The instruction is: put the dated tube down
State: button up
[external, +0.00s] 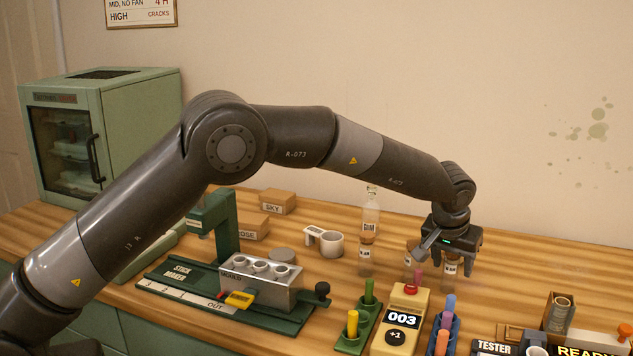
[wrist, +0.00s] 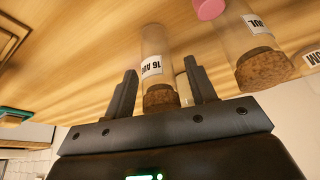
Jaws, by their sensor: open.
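The dated tube (wrist: 151,65) is clear glass with a cork and a white label that reads like "16 AUG", upside down in the wrist view. Its cork end lies between the two fingers of my gripper (wrist: 165,85), which are apart with a gap beside the cork. In the external view the tube (external: 450,270) shows just under my gripper (external: 447,256), which points down. It looks upright; whether its base touches the table I cannot tell. A second corked tube (wrist: 242,50) with a label, perhaps "JUL", is to the right in the wrist view.
A gum bottle (external: 371,212) and another labelled tube (external: 366,262) stand left of my gripper. In front are a counter reading 003 (external: 402,320), a green holder (external: 368,325) and a blue holder (external: 452,330) with coloured sticks. The table (external: 530,270) to the right is clear.

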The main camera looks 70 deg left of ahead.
jog(key=s+d+r+m, duration=0.1)
jog(key=s+r, duration=0.6)
jog(key=r, duration=0.3)
jog(key=s+d+r, duration=0.1)
jog(key=s+r, duration=0.6)
jog(key=r, duration=0.2)
jog(key=s+r+m+t+h, duration=0.1)
jog(key=s+r, duration=0.2)
jog(key=s, duration=0.5)
jog(key=s+r+m, duration=0.1)
jog(key=s+r, duration=0.2)
jog(key=s, duration=0.4)
jog(key=s+d+f+m, duration=0.1)
jog(key=s+f, duration=0.2)
jog(key=s, duration=0.9)
jog(key=s+d+f+m+h, duration=0.1)
jog(key=s+f+m, duration=0.1)
jog(key=s, duration=1.1)
jog(key=shift+s+f+t, duration=0.2)
jog(key=shift+f+t, duration=0.2)
jog(key=shift+f, duration=0.05)
dwell(1.6)
